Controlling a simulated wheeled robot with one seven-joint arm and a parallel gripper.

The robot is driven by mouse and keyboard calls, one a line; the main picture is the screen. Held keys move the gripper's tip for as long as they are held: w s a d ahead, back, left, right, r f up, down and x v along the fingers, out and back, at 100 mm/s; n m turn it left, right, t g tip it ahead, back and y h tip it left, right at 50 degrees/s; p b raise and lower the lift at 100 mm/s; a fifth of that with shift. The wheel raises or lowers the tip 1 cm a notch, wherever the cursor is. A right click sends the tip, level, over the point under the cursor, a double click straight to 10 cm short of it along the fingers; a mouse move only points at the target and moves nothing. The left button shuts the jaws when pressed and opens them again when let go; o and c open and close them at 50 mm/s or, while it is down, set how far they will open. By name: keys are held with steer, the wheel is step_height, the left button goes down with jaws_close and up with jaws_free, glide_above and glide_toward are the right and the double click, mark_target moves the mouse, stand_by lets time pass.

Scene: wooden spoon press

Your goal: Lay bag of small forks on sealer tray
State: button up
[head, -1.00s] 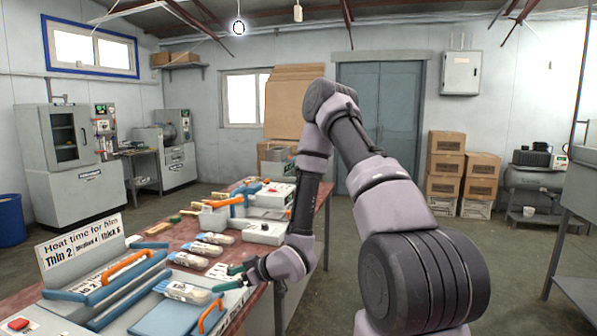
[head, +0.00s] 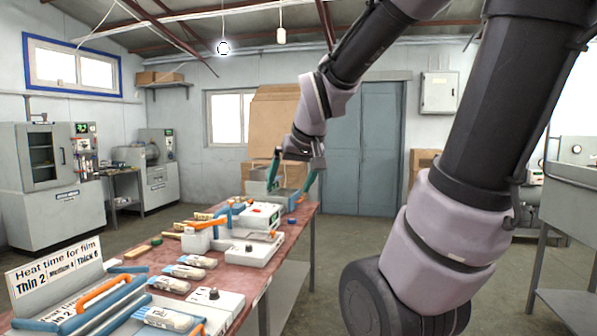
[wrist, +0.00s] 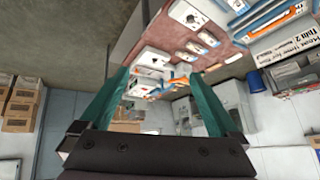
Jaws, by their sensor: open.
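A clear bag of pale items (head: 168,318) lies on the near sealer (head: 105,300), by its blue bar and orange handle. Its contents are too small to name as small forks. Three similar bags lie in a row on the red-brown table top: a near one (head: 168,284), a middle one (head: 184,271) and a far one (head: 199,261). My gripper (head: 286,190) is raised above the far end of the table, well away from the bags. Its green fingers are spread with nothing between them, as the wrist view (wrist: 161,74) also shows.
A sign about film heat times (head: 55,268) stands behind the near sealer. A second sealer (head: 240,245) with an orange handle stands farther along the table. Cardboard boxes (head: 422,165) stand at the back right.

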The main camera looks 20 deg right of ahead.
steer(key=s+a+r+m+y, duration=0.1)
steer(key=s+r, duration=0.3)
steer(key=s, duration=0.5)
steer(key=shift+a+m+y, duration=0.4)
steer(key=shift+a+m, duration=0.05)
steer(key=shift+m, duration=0.15)
